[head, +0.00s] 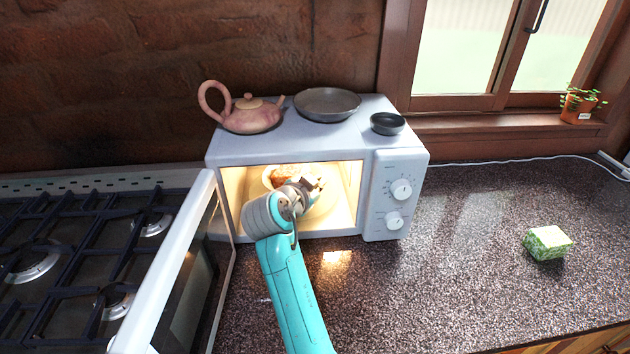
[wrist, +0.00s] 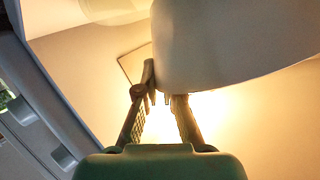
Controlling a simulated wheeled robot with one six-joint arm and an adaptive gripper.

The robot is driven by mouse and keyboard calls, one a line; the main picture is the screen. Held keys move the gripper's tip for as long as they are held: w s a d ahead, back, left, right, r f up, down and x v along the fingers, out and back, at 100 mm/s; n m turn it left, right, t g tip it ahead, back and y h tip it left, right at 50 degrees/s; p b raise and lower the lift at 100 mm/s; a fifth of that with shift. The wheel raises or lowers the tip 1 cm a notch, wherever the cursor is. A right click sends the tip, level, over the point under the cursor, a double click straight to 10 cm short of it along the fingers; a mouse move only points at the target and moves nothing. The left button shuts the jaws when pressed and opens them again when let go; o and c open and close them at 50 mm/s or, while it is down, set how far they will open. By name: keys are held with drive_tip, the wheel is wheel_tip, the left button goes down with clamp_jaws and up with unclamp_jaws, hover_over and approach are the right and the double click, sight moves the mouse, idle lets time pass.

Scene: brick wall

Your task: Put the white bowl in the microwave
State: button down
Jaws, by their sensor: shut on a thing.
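The microwave (head: 375,170) stands on the counter with its door (head: 187,270) swung open to the left and its inside lit. The white bowl (head: 267,180) is inside the microwave's opening, with brownish food in it. My arm reaches in from the front, and my gripper (head: 314,184) is at the bowl's right side, partly hiding it. In the wrist view the bowl (wrist: 235,45) fills the upper right, and my gripper (wrist: 164,85) is shut on its edge. Whether the bowl's base touches the microwave floor cannot be told.
A pink teapot (head: 252,115), a grey plate (head: 327,104) and a small dark bowl (head: 387,123) stand on the microwave. A gas stove (head: 70,255) lies left, behind the open door. A green-and-white block (head: 547,243) sits on the otherwise clear right counter. A potted plant (head: 578,105) stands on the sill.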

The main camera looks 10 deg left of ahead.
drive_tip(key=w, duration=0.2)
drive_tip(key=shift+w+a+r, duration=0.15)
drive_tip(key=shift+w+a, duration=0.2)
drive_tip(key=shift+w+a+f, duration=0.1)
drive_tip(key=shift+w+f, duration=0.05)
drive_tip(key=shift+f, duration=0.65)
drive_tip(key=c, duration=1.3)
unclamp_jaws()
drive_tip(key=shift+f, duration=0.1)
drive_tip(key=v, duration=1.2)
